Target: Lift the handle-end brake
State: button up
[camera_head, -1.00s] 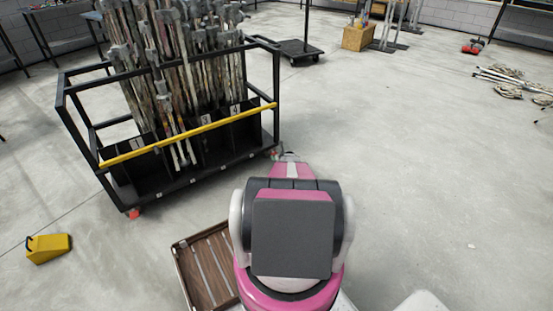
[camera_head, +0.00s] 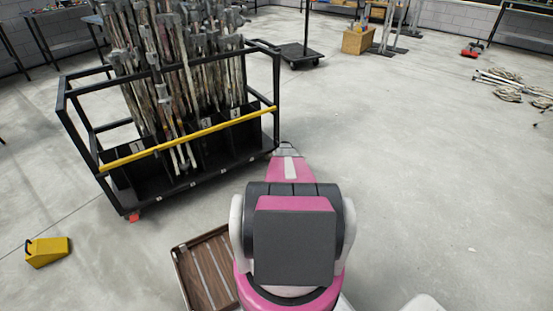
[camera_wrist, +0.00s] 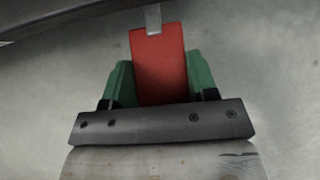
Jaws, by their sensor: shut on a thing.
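In the wrist view a red brake tab (camera_wrist: 158,50) on a grey metal stem lies between the two green fingers of my gripper (camera_wrist: 160,78). The fingers are shut on its sides. In the head view the black truck (camera_head: 190,181) has a yellow bar (camera_head: 190,136) along its near side. My arm reaches to the truck's right near corner and hides the gripper and the brake there. Another red brake (camera_head: 134,216) shows at the truck's left near corner.
The truck holds several upright stands (camera_head: 180,80). A yellow wedge (camera_head: 48,251) lies on the floor at left. A brown slatted tray (camera_head: 207,272) is beside my arm's base. A flat dolly (camera_head: 300,53) stands farther back.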

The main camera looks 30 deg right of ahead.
dwell(0.5)
jog(key=o, duration=1.3)
jog(key=v, duration=1.1)
